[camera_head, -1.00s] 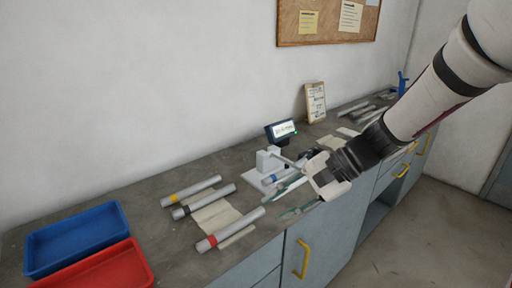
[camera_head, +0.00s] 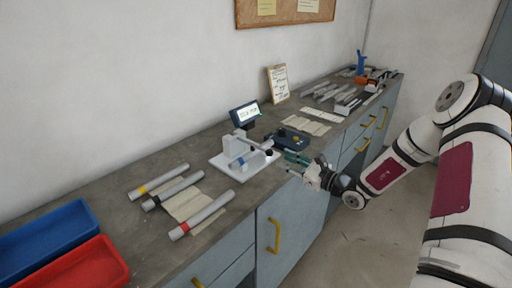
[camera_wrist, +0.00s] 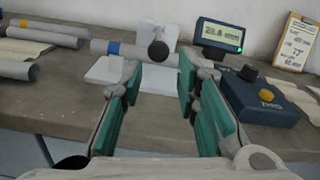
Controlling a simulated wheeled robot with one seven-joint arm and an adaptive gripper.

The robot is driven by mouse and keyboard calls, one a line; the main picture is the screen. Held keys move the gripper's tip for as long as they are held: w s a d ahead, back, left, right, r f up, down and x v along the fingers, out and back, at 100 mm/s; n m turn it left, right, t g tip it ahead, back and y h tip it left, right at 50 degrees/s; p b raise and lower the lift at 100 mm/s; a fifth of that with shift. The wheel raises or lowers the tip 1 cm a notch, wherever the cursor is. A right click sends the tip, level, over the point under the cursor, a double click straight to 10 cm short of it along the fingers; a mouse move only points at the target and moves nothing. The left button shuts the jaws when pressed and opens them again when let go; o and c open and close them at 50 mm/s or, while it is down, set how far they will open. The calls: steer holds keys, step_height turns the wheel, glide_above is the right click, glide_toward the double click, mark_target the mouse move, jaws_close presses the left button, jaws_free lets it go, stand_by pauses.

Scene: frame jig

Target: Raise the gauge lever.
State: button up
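The gauge (camera_head: 231,146) is a white stand on a white base at the counter's front. Its lever slopes down toward the front and ends in a black ball knob (camera_head: 268,153). The knob also shows in the wrist view (camera_wrist: 158,50), seen just beyond and between my fingertips. A grey tube with a blue band (camera_wrist: 113,48) lies on the gauge, behind the knob. My gripper (camera_head: 292,165) is open and empty, with teal fingers, right of the gauge near the counter's front edge. The fingers (camera_wrist: 160,68) appear apart from the knob.
A display (camera_head: 244,112) with a green light stands behind the gauge. A dark blue box with a yellow knob (camera_head: 290,140) sits close to the right. Several banded tubes (camera_head: 173,190) lie left. Blue (camera_head: 45,238) and red (camera_head: 85,265) trays stand far left.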

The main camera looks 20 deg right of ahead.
mark_target(256, 146)
steer(key=x, duration=1.3)
steer(key=shift+w+a, duration=0.1)
steer(key=shift+a, duration=0.15)
steer(key=shift+r, duration=0.1)
jaws_close()
